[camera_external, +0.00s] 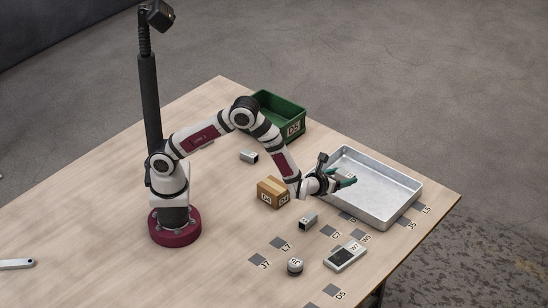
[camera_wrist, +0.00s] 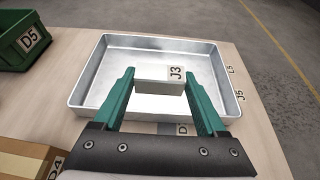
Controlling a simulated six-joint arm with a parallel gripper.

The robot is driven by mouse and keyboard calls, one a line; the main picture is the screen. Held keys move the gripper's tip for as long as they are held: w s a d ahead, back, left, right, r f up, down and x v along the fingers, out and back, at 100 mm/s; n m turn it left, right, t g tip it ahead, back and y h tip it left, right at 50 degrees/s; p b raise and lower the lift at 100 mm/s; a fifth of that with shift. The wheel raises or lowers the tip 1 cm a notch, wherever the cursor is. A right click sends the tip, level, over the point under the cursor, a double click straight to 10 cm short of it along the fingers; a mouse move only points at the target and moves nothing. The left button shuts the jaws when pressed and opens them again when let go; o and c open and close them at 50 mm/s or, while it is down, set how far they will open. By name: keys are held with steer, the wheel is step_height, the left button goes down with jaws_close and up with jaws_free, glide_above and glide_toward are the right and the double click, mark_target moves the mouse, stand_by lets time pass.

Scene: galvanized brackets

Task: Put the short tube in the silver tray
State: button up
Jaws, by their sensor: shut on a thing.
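My gripper (camera_wrist: 160,88) is shut on a pale grey, box-shaped piece labelled J3, which looks like the short tube (camera_wrist: 154,73). The teal fingers grip it at its two ends. The silver tray (camera_wrist: 88,75) lies below and beyond it, with its floor bare where I see it. In the external view my gripper (camera_external: 345,179) is over the near left part of the silver tray (camera_external: 398,214), and the tube is mostly hidden by the fingers. The tube appears to be above the tray floor; the exact height is hard to tell.
A green bin (camera_external: 291,108) labelled D5 stands behind, left of the tray. A cardboard box (camera_external: 272,193) is beside my forearm. Small metal pieces (camera_external: 249,156) (camera_external: 308,221), a round knob-like piece (camera_external: 295,265) and a grey device (camera_external: 345,257) lie on the table among labelled squares.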

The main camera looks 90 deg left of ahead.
steer(key=d, duration=0.2)
glide_above(347, 194)
steer(key=f, duration=0.7)
steer(key=shift+d, duration=0.25)
steer(key=shift+a+f, duration=0.2)
steer(key=shift+f, duration=1.95)
steer(key=shift+f, duration=0.1)
steer(key=o, duration=1.3)
